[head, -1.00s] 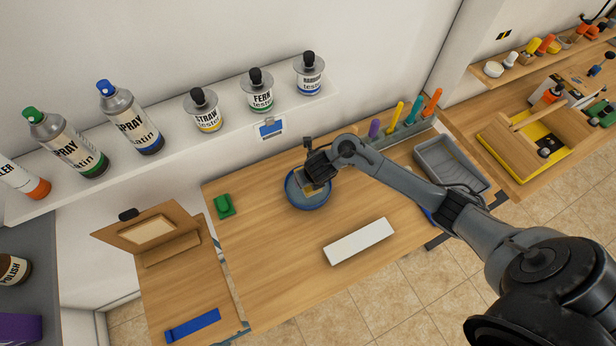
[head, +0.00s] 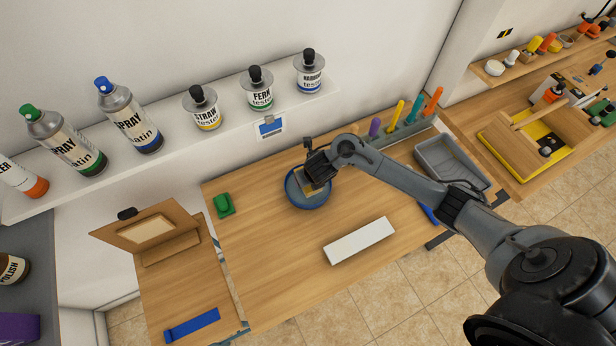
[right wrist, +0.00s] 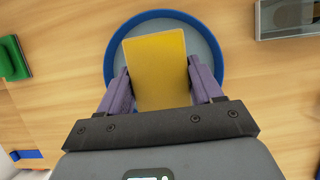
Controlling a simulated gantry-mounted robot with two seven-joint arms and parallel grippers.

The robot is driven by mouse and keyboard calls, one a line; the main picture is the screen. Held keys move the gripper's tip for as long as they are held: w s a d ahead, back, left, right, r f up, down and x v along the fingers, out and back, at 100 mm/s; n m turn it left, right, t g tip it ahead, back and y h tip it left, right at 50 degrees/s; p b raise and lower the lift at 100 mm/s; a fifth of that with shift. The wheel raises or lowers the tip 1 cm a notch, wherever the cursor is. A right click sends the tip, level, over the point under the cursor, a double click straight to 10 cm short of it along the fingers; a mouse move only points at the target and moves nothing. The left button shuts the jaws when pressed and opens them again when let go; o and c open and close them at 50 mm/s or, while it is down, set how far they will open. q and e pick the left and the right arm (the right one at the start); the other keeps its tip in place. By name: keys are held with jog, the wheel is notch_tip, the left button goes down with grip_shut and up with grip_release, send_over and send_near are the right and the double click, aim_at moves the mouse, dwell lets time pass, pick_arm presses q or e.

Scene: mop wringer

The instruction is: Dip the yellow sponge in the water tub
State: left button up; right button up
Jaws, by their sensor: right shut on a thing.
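The yellow sponge (right wrist: 157,65) is between the two purple fingers of my right gripper (right wrist: 160,85), which is shut on it. The water tub (right wrist: 112,42) is round with a blue rim and a grey-blue inside. In the right wrist view the sponge lies over the tub's opening. In the head view the tub (head: 292,196) stands on the wooden bench, and my right gripper (head: 312,190) is over its right part, hiding much of the sponge. I cannot tell whether the sponge touches the water. My left gripper is not in view.
A green block (head: 223,205) lies left of the tub. A white slab (head: 359,241) lies in front of it to the right. A grey tray (head: 452,162) and a rack of coloured handles (head: 400,128) stand at the right. A shelf with cans (head: 200,120) runs behind.

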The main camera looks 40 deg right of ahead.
jog(key=shift+f, duration=0.1)
dwell(0.3)
jog(key=shift+f+b, duration=0.55)
jog(key=shift+b, duration=0.05)
jog(key=shift+f+b, duration=0.7)
jog(key=shift+f, duration=0.15)
jog(key=shift+f, duration=0.15)
dwell(0.8)
